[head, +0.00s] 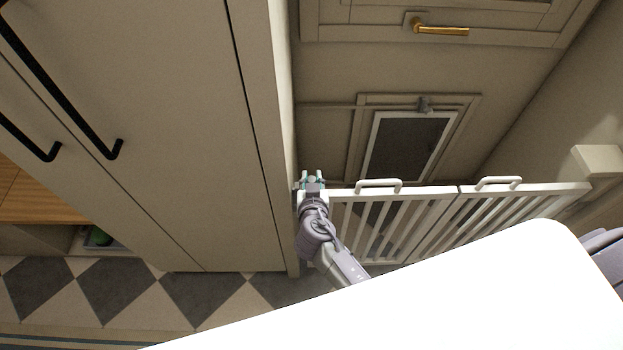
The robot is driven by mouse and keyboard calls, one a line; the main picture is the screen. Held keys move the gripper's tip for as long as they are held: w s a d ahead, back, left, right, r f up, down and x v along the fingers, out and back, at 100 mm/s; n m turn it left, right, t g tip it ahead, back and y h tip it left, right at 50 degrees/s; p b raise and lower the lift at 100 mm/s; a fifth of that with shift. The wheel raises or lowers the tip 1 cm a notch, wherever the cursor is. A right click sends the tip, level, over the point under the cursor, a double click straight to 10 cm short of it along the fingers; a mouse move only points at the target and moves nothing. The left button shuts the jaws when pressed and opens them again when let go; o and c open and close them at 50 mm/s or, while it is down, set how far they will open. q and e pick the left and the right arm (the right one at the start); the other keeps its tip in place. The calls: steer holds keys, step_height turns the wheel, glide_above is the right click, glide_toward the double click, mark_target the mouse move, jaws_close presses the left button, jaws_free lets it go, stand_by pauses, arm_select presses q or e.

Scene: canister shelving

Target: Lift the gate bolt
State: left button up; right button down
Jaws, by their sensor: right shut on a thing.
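A white slatted gate (405,192) of two panels stands across the passage in front of a door, with a white handle on top of each panel. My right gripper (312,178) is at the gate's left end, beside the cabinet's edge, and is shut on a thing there. That spot is where the gate bolt would sit, but the gripper hides it and I cannot make out its shape. My left gripper is not in view.
A tall beige cabinet (150,110) with black handles fills the left. The door behind the gate has a brass handle (443,30) and a framed pet flap (408,145). A checkered floor (120,288) shows at lower left.

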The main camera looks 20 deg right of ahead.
steer(key=c, duration=1.2)
jaws_free()
steer(key=shift+w+r, duration=0.15)
steer(key=shift+r, duration=0.2)
steer(key=shift+o, duration=1.2)
steer(key=shift+f, duration=0.1)
steer(key=shift+s, duration=0.2)
steer(key=shift+s+a, duration=0.1)
steer(key=shift+s, duration=0.25)
steer(key=v, duration=1.1)
